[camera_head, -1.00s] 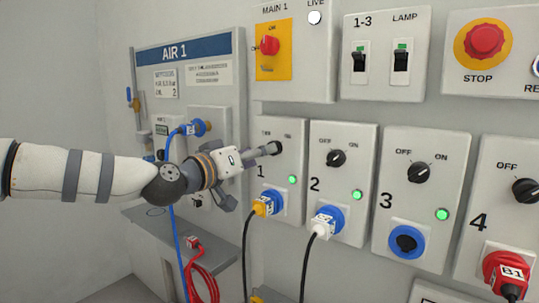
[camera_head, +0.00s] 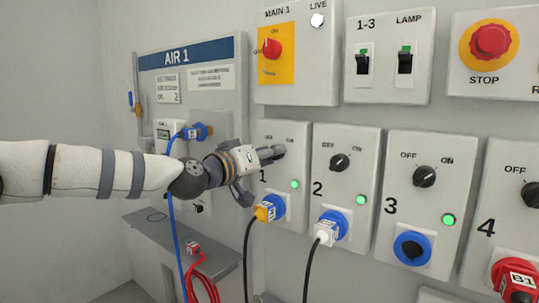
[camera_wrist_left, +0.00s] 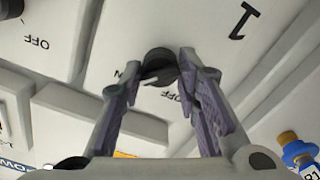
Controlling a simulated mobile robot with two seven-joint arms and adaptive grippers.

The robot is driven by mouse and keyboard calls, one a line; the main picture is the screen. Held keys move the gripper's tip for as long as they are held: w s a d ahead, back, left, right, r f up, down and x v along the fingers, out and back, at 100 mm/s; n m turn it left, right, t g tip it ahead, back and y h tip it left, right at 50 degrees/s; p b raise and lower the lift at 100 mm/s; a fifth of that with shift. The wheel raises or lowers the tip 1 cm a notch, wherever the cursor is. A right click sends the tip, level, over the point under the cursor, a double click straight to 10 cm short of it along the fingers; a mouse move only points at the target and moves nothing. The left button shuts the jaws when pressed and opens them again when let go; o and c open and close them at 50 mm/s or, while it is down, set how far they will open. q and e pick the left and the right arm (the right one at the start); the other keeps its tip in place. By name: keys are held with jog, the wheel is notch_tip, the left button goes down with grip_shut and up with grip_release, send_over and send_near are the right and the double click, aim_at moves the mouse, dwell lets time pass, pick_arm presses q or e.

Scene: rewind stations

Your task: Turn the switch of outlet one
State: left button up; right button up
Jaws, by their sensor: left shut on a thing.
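The outlet one panel (camera_head: 298,214) is a light grey box with a large 1, OFF and ON marks and a lit green lamp (camera_head: 295,184). Its dark rotary switch (camera_wrist_left: 158,58) shows between my left fingers in the wrist view. My left gripper (camera_head: 274,153) reaches in from the left and is shut on this switch. In the head view the gripper hides the switch. I cannot tell which mark the switch points to. A yellow plug (camera_head: 265,212) sits in the blue socket below. My right gripper is not in view.
Outlet two's switch (camera_head: 339,162) is just right, above a white plug (camera_head: 325,233). Outlet three (camera_head: 424,176) has an empty blue socket. A blue hose (camera_head: 171,228) hangs below my left arm by the AIR 1 panel (camera_head: 240,75). A red cable (camera_head: 207,283) hangs over a grey ledge.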

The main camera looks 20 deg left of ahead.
pick_arm(q)
jog(key=shift+n, duration=0.4)
jog(key=shift+f+n+b, duration=0.15)
jog(key=shift+n+b, duration=0.5)
jog(key=shift+n, duration=3.55)
jog(key=shift+f+n+b, duration=0.1)
jog(key=shift+n+b, duration=0.55)
jog(key=shift+n, duration=3.55)
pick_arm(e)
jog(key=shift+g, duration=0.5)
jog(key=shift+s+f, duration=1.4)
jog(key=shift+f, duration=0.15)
pick_arm(q)
jog(key=shift+n, duration=0.3)
jog(key=o, duration=1.1)
jog(key=shift+r, duration=0.1)
jog(key=shift+o, duration=0.2)
jog(key=v, duration=1.2)
